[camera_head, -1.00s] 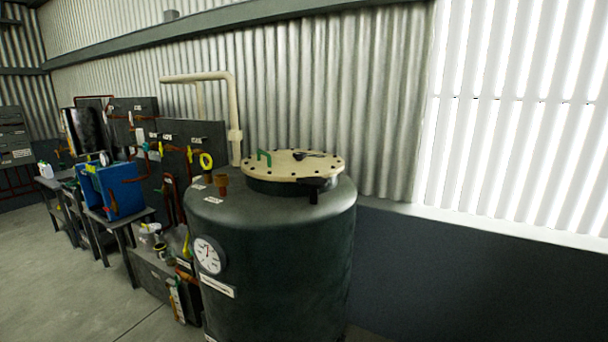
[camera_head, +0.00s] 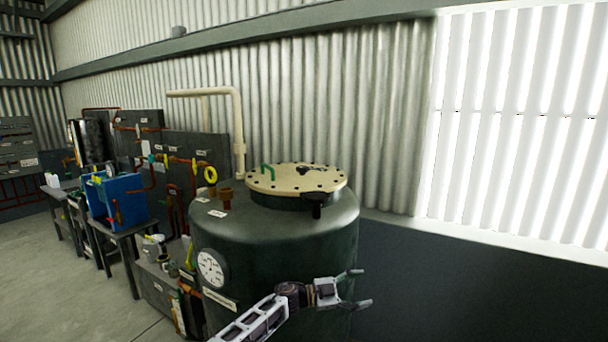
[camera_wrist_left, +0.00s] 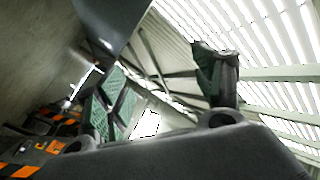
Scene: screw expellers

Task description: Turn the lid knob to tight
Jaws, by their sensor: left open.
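The dark tank (camera_head: 285,240) has a cream round lid (camera_head: 282,178) with bolts around its rim. A black knob (camera_head: 315,199) stands at the lid's front right edge. A smaller black fitting (camera_head: 304,171) and a green handle (camera_head: 267,172) are on top of the lid. I cannot read which way the knob is set. My left gripper (camera_head: 361,288) is open and empty, in front of the tank's right side, below the knob in the picture and apart from it. Its spread fingers also show in the left wrist view (camera_wrist_left: 160,88), with no knob visible there. My right gripper is not in view.
A brown fitting (camera_head: 226,197) stands on the tank top, and a round gauge (camera_head: 211,269) is on its front. A cream pipe (camera_head: 238,125) rises behind. Benches with a blue box (camera_head: 118,202) stand at left. A low dark wall (camera_head: 460,285) runs right.

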